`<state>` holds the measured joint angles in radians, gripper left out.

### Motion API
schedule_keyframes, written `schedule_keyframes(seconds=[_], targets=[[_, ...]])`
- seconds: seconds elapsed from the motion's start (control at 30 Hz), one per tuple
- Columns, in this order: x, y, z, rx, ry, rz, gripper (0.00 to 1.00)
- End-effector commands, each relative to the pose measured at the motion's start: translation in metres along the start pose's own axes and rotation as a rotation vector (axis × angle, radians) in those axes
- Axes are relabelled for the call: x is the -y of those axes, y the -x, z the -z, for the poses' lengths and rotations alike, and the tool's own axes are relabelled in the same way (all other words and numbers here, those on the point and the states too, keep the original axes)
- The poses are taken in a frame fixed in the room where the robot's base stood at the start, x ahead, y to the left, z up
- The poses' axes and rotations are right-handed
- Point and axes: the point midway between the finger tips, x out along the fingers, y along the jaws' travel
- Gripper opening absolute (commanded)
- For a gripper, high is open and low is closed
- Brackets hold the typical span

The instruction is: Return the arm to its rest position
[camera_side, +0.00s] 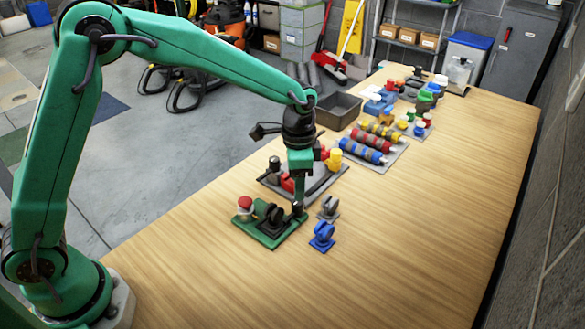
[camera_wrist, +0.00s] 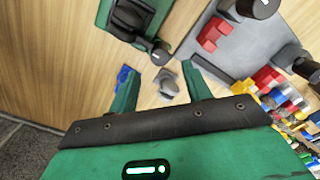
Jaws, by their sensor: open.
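My gripper (camera_side: 299,190) hangs from my green arm over the near pads. In the side view its fingers point down by the right edge of the green pad (camera_side: 283,236), which bears dark round parts and a red knob (camera_side: 245,203). In the wrist view my gripper (camera_wrist: 162,88) has its two green fingers spread apart. A small grey bracket (camera_wrist: 168,82) shows between and beyond the fingers, and nothing is visibly held. The grey bracket (camera_side: 329,208) stands on the table in the side view. Whether the fingers touch the green pad is unclear.
A blue bracket (camera_side: 322,236) stands near the grey one. A grey pad (camera_side: 325,180) with red and yellow parts lies behind my gripper. Striped rollers (camera_side: 367,150), a dark bin (camera_side: 338,109) and several coloured parts sit farther back. The table's right side (camera_side: 440,220) is clear.

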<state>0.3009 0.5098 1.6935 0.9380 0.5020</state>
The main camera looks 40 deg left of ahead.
Motion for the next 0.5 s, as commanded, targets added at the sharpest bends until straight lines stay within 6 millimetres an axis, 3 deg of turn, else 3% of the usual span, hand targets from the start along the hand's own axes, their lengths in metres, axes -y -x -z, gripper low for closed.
schedule_keyframes(seconds=[0.5], targets=[[-0.0001,0.0092,-0.0007,0.000,0.001,0.000,0.49]])
